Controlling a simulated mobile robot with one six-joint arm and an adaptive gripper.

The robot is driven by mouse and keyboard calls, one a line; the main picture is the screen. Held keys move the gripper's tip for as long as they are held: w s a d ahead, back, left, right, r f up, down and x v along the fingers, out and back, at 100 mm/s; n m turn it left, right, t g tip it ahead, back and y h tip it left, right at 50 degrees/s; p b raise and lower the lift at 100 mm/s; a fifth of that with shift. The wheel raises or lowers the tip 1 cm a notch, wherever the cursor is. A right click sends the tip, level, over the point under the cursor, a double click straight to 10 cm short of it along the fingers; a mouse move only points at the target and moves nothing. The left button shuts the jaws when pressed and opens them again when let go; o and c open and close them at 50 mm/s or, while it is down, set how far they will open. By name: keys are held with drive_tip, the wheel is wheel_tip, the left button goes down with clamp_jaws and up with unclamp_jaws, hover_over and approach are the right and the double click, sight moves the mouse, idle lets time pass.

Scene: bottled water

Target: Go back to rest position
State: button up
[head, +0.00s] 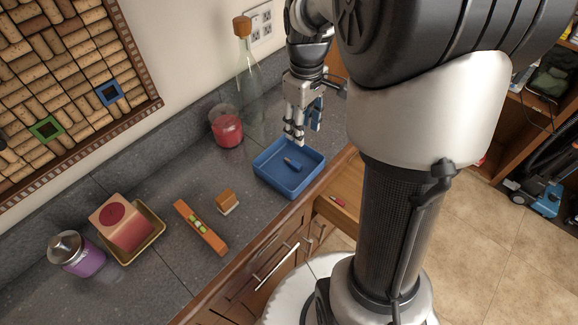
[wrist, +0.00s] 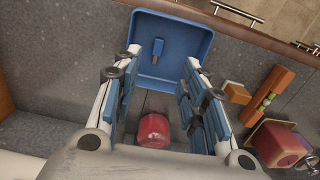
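My gripper (head: 304,122) points down over the far side of a blue tray (head: 262,180) on the grey counter. In the wrist view my gripper (wrist: 166,75) has its two blue-padded fingers spread wide, with nothing between them. A small blue object (head: 292,164) lies inside the tray; it also shows in the wrist view (wrist: 155,58), apart from the fingers.
A red candle jar (head: 228,128) and a tall glass bottle (head: 247,80) stand near the wall. A small wooden block (head: 227,201), an orange holder (head: 200,228), a gold tray with a pink box (head: 122,224) and a purple jar (head: 78,256) sit leftward. A drawer (head: 340,200) is open below.

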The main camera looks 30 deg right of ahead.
drive_tip(key=shift+r, duration=0.65)
drive_tip(key=s+a+r+m+t, duration=0.2)
drive_tip(key=s+a, duration=0.4)
drive_tip(key=s, duration=0.3)
drive_tip(key=s+a+r+m+t, duration=0.2)
drive_tip(key=s+a+r, duration=0.3)
drive_tip(key=s+a, duration=0.2)
drive_tip(key=shift+s+r+t, duration=0.3)
drive_tip(key=shift+s, duration=0.55)
